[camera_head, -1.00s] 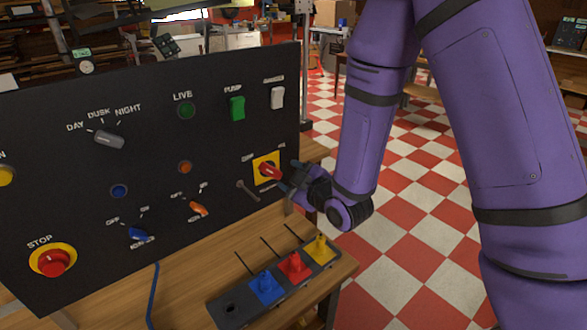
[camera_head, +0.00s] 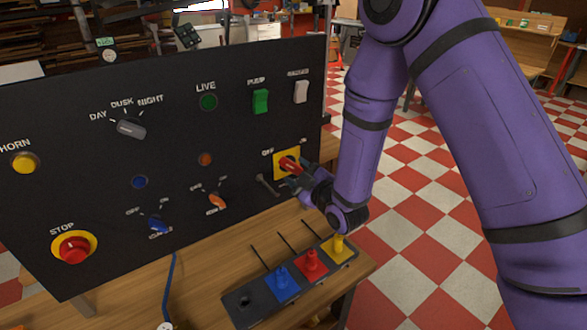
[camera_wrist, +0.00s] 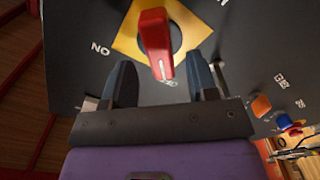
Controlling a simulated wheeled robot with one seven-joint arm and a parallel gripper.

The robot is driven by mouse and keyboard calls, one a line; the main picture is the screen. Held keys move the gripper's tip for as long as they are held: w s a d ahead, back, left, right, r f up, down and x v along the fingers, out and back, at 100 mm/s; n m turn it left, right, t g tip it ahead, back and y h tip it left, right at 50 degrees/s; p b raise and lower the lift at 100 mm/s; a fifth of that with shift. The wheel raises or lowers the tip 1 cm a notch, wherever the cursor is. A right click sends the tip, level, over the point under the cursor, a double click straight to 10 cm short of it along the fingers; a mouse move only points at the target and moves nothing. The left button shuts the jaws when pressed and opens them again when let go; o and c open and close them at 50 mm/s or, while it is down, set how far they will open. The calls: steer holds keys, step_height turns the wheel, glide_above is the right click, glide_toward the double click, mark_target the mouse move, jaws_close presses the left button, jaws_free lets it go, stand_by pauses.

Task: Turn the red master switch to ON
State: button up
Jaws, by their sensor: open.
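The red master switch (camera_head: 289,165) sits on a yellow plate (camera_head: 280,157) at the right of the black panel, between OFF and ON labels. In the wrist view, the red switch handle (camera_wrist: 155,45) has a white mark at its lower end, pointing away from ON and towards a label mostly hidden by my gripper, likely OFF. My gripper (camera_wrist: 162,82) is open, one dark finger on each side of the handle's lower end. Gaps show between fingers and handle. In the head view, my gripper (camera_head: 303,181) is at the switch and partly covers it.
A small metal lever (camera_head: 267,185) is just left of the switch. Orange (camera_head: 217,200) and blue (camera_head: 158,225) knobs and a red STOP button (camera_head: 74,250) lie further left. A dark tray (camera_head: 243,299) with coloured pieces stands on the wooden table below.

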steer(key=shift+x, duration=1.3)
steer(key=shift+c, duration=0.2)
steer(key=c, duration=0.9)
